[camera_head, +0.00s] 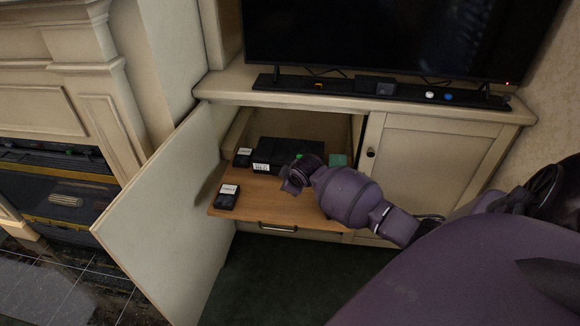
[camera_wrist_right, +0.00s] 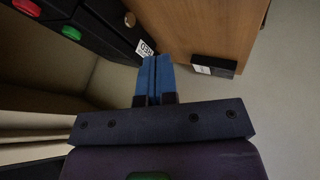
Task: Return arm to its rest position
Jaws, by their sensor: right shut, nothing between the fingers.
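My right arm comes in from the right in the head view. Its hand (camera_head: 292,182) is over the pull-out wooden shelf (camera_head: 262,207) in front of the open cabinet. In the right wrist view the blue fingers of my right gripper (camera_wrist_right: 154,64) are pressed together with nothing between them. Beyond them are the edge of a black box (camera_wrist_right: 120,38) with a white label, and the wooden shelf (camera_wrist_right: 190,25). The fingertips are hard to make out in the head view. My left gripper is in neither view.
The black box (camera_head: 272,156) sits at the back of the shelf. Small black boxes stand at its left (camera_head: 242,157) and near the shelf's front (camera_head: 227,197). The left cabinet door (camera_head: 165,220) hangs open; the right door (camera_head: 432,160) is shut. A television (camera_head: 400,35) stands above.

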